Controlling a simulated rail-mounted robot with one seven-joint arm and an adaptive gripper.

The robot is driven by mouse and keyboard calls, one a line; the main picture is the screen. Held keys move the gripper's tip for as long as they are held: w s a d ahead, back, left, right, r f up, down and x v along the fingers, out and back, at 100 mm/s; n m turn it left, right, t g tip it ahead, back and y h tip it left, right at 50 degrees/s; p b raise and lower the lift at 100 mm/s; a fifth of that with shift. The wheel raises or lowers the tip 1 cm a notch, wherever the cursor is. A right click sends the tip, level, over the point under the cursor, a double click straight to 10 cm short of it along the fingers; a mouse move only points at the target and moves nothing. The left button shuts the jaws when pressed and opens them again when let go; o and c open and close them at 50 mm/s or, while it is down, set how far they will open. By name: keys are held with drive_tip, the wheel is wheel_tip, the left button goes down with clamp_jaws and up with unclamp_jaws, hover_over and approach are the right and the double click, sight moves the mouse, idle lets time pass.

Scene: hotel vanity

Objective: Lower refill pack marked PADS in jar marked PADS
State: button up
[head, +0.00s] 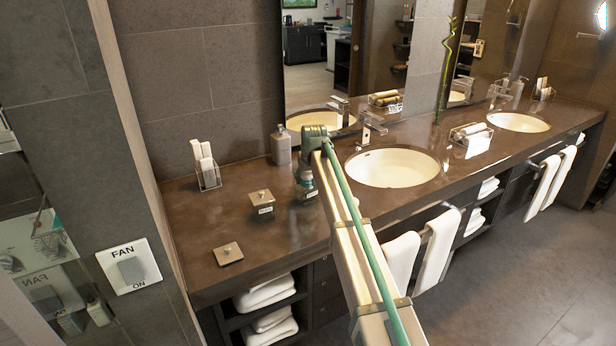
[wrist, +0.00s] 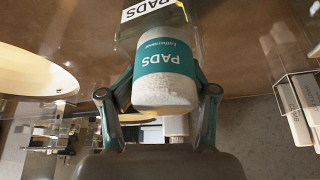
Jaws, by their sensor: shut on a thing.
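The refill pack (wrist: 166,62) is a white cylinder with a teal band reading PADS, held between the two fingers of my gripper (wrist: 160,88) in the wrist view. The clear jar marked PADS (wrist: 124,38) is just beyond the pack, its white label at the top edge of that view. The pack overlaps the jar; I cannot tell whether its end is inside the mouth. In the head view my gripper (head: 305,180) points down over the counter and largely hides the pack and jar.
A lidded, labelled jar (head: 262,207) stands left of my gripper on the dark counter (head: 205,222). A loose square lid (head: 228,253) lies nearer the front.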

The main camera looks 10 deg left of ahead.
sight(306, 186)
drive_tip(key=f, duration=0.1)
drive_tip(key=s+f, duration=0.1)
drive_tip(key=shift+s+a+f, duration=0.1)
drive_tip(key=shift+a+f, duration=0.15)
drive_tip(key=shift+f, duration=0.1)
clamp_jaws()
drive_tip(key=o, duration=1.2)
unclamp_jaws()
drive_tip(key=o, duration=0.5)
drive_tip(key=shift+w+d+f, duration=0.1)
drive_tip(key=shift+w+f, duration=0.05)
drive_tip(key=shift+w, duration=0.1)
drive_tip(key=shift+c, duration=0.2)
drive_tip(key=shift+d+r, duration=0.15)
drive_tip(key=shift+r, duration=0.5)
drive_tip(key=v, duration=1.1)
drive_tip(key=shift+a+r, duration=0.2)
drive_tip(key=shift+a, duration=0.05)
drive_tip(key=shift+w, duration=0.1)
